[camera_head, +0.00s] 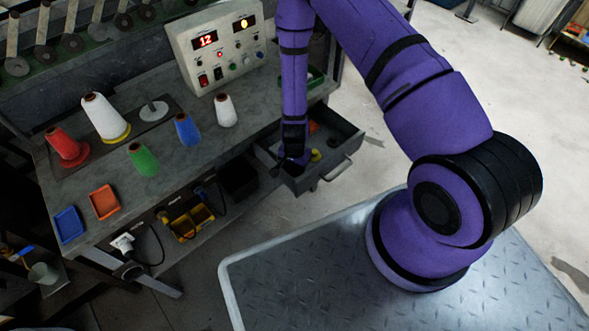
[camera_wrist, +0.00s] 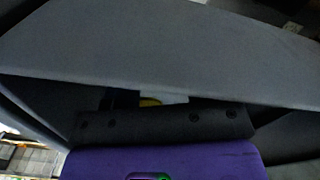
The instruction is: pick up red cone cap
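My gripper (camera_head: 287,168) points down at the left side of the open grey drawer (camera_head: 338,150) in the head view. It is small and dark there, and its fingers cannot be made out as open or shut. An orange-red piece (camera_head: 314,127) lies in the drawer, right of my arm; I cannot tell whether it is the red cone cap. A yellow round piece (camera_head: 316,155) lies nearer the drawer front. In the wrist view, grey panels fill most of the picture, and a bit of yellow (camera_wrist: 150,102) shows behind a dark edge. No red cap is seen there.
On the bench stand a red cone (camera_head: 66,148), a white cone (camera_head: 104,117), a green cone (camera_head: 142,158), a blue cone (camera_head: 186,130) and a smaller white cone (camera_head: 225,110). A control box (camera_head: 218,50) stands behind. Blue (camera_head: 68,224) and orange (camera_head: 104,201) trays lie at the left front.

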